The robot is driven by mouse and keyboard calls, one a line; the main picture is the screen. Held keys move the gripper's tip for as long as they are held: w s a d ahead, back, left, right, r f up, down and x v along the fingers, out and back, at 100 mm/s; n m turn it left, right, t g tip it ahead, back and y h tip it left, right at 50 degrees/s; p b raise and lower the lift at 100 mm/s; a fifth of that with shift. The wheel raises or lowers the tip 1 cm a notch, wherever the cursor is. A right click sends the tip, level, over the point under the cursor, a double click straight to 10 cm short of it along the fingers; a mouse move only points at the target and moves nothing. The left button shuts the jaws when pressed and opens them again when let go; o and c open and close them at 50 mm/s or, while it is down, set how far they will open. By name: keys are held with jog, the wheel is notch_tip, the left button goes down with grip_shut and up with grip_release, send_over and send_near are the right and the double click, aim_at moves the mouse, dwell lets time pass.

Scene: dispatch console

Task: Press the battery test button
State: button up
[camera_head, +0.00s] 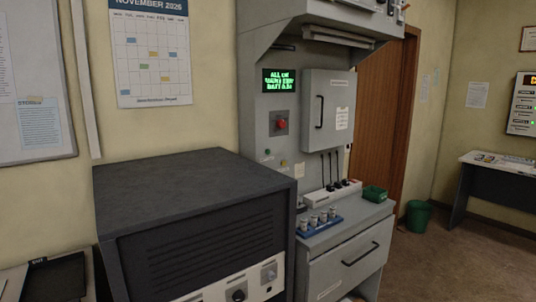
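A grey console cabinet (262,190) stands in the middle of the view. Its small screen (279,80) shows green text; I can make out "ALL OK", and the lower lines are blurred. Below the screen is a round red button (281,125) on a square plate. Lower down are a small green button or light (267,152) and a small yellow one (284,162), each near a tiny label. The labels are too small to read, so I cannot tell which part is the battery test button. My gripper is not in view.
A dark, vented cabinet (190,180) with knobs on its lower panel stands at front left. A grey door box (328,112) is right of the screen. Below it are a white power strip (331,195), a green tray (374,193) and a blue rack (319,226).

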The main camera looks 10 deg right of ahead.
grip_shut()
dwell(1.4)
